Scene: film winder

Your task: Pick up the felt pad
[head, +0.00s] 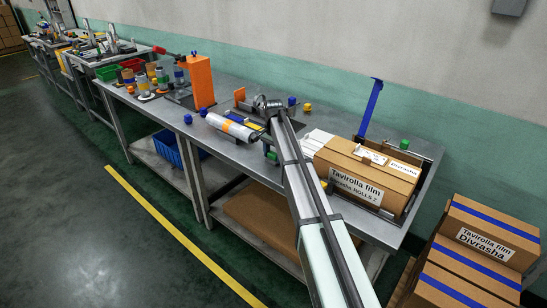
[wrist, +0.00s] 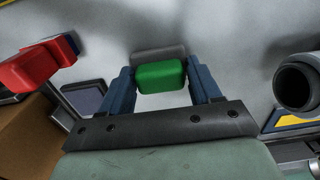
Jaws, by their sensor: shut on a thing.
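In the wrist view a green block with rounded edges (wrist: 160,75) sits between the two blue fingers of my gripper (wrist: 162,80). A grey slab-like part (wrist: 160,51) shows just behind it; the two look like the felt pad, though I cannot tell whether they are one piece. The fingers are shut on its sides. In the head view a small green piece (head: 271,155) shows beside my arm, low over the bench. My arm hides most of the gripper there. I cannot tell whether the pad still touches the bench.
The metal bench (head: 240,165) holds a film roll (head: 229,126) left of my arm and a cardboard box (head: 367,172) right of it. An orange block (head: 201,82) stands further left. In the wrist view a red part (wrist: 30,67) and a dark tube end (wrist: 296,86) flank the gripper.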

